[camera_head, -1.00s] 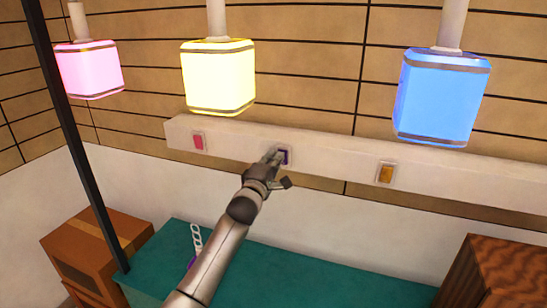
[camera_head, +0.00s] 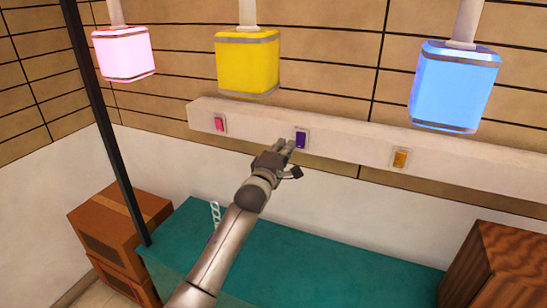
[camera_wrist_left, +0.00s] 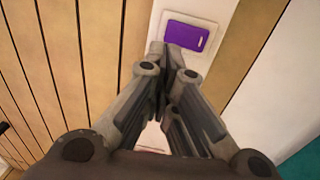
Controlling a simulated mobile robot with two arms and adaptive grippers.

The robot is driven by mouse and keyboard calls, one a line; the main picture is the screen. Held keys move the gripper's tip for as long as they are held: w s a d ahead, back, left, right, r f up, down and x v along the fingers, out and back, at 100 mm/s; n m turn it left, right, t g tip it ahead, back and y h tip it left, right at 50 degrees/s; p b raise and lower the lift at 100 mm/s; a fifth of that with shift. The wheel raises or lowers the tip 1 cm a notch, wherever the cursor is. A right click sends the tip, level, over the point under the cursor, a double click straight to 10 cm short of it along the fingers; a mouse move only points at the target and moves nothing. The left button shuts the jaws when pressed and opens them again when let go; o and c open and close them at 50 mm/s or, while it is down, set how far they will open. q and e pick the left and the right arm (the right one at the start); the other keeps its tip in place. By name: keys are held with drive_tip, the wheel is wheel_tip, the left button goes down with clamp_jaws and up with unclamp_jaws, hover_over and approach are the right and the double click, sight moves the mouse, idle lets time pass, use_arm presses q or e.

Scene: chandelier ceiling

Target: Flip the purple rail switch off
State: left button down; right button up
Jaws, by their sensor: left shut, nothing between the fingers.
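The purple switch (camera_head: 301,139) sits in a pale plate on the white wall rail (camera_head: 350,149), between a pink and an orange switch. My left gripper (camera_head: 286,147) is shut and empty, just left of and below the purple switch in the head view. In the left wrist view the closed fingertips (camera_wrist_left: 174,62) point at the lower part of the plate, and the purple switch (camera_wrist_left: 187,37) shows uncovered beyond them. I cannot tell whether the fingertips touch the plate. The yellow lamp (camera_head: 247,65) above looks dull and unlit. My right gripper is out of view.
The pink switch (camera_head: 219,124) and orange switch (camera_head: 400,158) flank the purple one. The pink lamp (camera_head: 123,54) and blue lamp (camera_head: 454,88) glow. A teal table (camera_head: 330,268) lies below, with brown boxes (camera_head: 110,222) left and a wooden cabinet (camera_head: 510,265) right. A dark pole stands left.

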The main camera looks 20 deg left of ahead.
use_arm(q)
drive_tip(key=s+r+b, duration=0.1)
drive_tip(key=s, duration=0.6)
drive_tip(key=shift+s+r, duration=0.2)
drive_tip(key=shift+s, duration=0.15)
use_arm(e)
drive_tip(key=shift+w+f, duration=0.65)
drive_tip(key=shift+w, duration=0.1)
use_arm(q)
drive_tip(key=shift+a, duration=0.1)
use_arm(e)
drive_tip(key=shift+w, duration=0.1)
